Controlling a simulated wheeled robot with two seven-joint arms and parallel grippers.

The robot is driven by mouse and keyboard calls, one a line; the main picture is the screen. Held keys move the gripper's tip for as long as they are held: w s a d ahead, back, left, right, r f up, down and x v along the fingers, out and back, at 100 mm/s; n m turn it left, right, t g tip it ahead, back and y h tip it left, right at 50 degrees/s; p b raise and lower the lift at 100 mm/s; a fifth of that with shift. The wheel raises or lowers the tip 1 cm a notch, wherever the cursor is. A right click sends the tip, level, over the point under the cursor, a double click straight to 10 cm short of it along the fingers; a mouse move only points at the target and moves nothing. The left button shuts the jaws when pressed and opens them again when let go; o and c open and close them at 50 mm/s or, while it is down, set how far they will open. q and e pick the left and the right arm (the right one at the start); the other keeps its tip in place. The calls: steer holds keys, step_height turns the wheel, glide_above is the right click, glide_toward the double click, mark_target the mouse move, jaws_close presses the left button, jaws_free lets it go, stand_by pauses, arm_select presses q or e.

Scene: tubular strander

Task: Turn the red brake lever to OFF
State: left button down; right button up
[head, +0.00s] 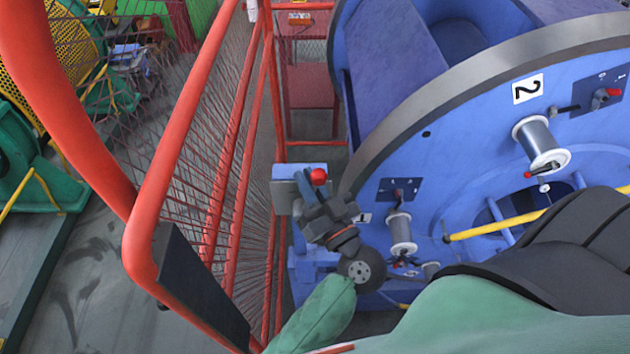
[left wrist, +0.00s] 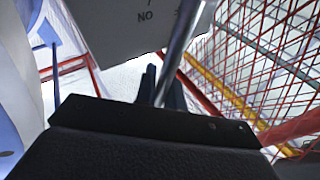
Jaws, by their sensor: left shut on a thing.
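The brake lever's red knob (head: 318,176) shows in the head view, in front of a grey plate (head: 286,190) on a blue post beside the large blue drum. My left gripper (head: 325,204) is at the lever just below the knob, shut on it. In the left wrist view, the lever's bare metal rod (left wrist: 179,52) rises at a slant from between the dark fingers (left wrist: 161,88). The OFF marking is not visible. My right gripper is not in view.
A red mesh guard (head: 228,150) stands close on the left of the lever. The blue drum (head: 470,150) with wire spools (head: 541,142) fills the right side. A yellow bar (head: 495,226) crosses its lower part. Open floor (head: 90,270) lies beyond the guard.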

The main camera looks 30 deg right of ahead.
mark_target(286, 184)
arm_select(q)
steer(key=shift+w+a+n+g+y, duration=0.2)
steer(key=shift+a+n+g, duration=0.2)
steer(key=shift+n, duration=0.15)
steer(key=shift+w+a+n+g+y, duration=0.15)
steer(key=shift+a+n+g, duration=0.2)
steer(key=shift+n, duration=0.2)
steer(key=shift+w+a+f+n+g, duration=0.1)
steer(key=shift+w+a+n+g, duration=0.25)
steer(key=shift+a+n, duration=0.3)
steer(key=shift+w+a+n+g, duration=0.25)
steer(key=shift+a+n+g, duration=0.15)
steer(key=shift+a+n, duration=0.25)
steer(key=c, duration=1.8)
jaws_free()
steer(key=shift+o, duration=0.2)
steer(key=shift+d, duration=0.1)
